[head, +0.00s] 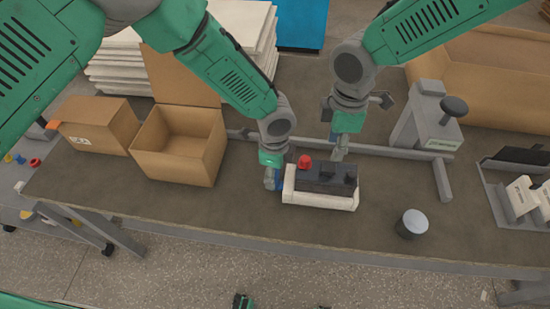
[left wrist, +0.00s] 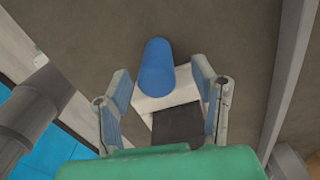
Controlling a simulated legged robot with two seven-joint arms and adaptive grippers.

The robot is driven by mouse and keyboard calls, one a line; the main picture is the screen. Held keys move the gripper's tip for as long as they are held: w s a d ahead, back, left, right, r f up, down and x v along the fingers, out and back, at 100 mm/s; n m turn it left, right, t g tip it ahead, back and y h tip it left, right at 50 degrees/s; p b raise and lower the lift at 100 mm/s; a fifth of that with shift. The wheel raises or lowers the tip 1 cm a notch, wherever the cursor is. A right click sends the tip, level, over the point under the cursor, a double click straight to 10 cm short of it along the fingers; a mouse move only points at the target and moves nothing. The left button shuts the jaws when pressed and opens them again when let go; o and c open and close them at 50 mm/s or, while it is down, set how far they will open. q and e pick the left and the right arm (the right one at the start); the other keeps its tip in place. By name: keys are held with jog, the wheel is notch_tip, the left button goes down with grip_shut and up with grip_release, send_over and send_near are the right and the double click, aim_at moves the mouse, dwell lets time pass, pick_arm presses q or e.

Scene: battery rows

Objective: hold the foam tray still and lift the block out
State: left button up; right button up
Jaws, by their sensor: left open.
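The white foam tray (head: 318,200) lies on the dark bench and holds the black block (head: 328,178). A red round piece (head: 304,161) sits at the block's left end. My left gripper (head: 272,179) points down at the tray's left end. I cannot tell whether the fingers touch the tray. My right gripper (head: 338,150) points down just behind the tray; its finger gap is unclear.
An open cardboard box (head: 178,160) stands left of the tray. A grey fixture with a black knob (head: 454,106) is at the right. A round grey-topped can (head: 411,223) stands front right. A long bar (head: 385,149) runs behind the tray. The bench front is mostly clear.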

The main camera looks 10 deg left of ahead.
pick_arm(q)
jog(key=shift+a+f, duration=0.15)
jog(key=shift+f, duration=0.95)
jog(key=shift+a+f, duration=0.1)
jog(key=shift+f, duration=0.95)
pick_arm(e)
jog(key=shift+a, duration=0.2)
pick_arm(q)
jog(key=shift+d, duration=0.1)
pick_arm(e)
jog(key=shift+d, duration=0.1)
pick_arm(q)
grip_shut()
